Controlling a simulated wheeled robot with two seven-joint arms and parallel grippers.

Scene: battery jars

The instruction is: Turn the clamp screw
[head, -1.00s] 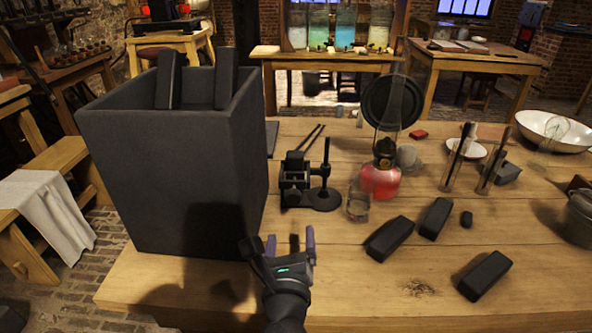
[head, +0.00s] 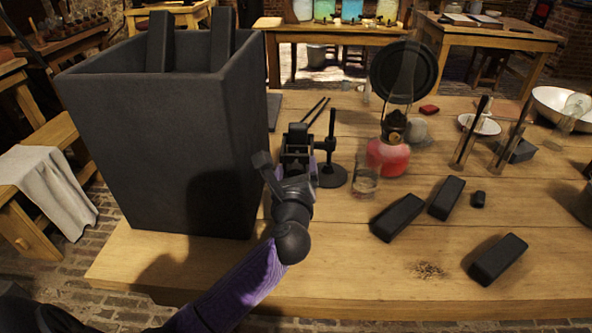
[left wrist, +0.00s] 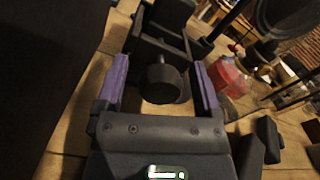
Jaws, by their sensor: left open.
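The clamp (head: 298,140) is a small black device on the table, beside a black round-based stand (head: 330,172). In the left wrist view, the clamp screw's round dark knob (left wrist: 164,84) faces me on a short shaft from the clamp frame (left wrist: 160,45). My left gripper (head: 294,174) is at the near side of the clamp. In the left wrist view, the open purple fingers (left wrist: 160,68) lie to the left and right of the knob, with visible gaps on both sides. In the head view, the gripper hides the knob. My right gripper is not in view.
A tall dark box (head: 165,150) stands close on the left of my arm. A red-based lamp (head: 388,155) and a glass (head: 364,182) stand right of the stand. Several black blocks (head: 398,217) lie to the right.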

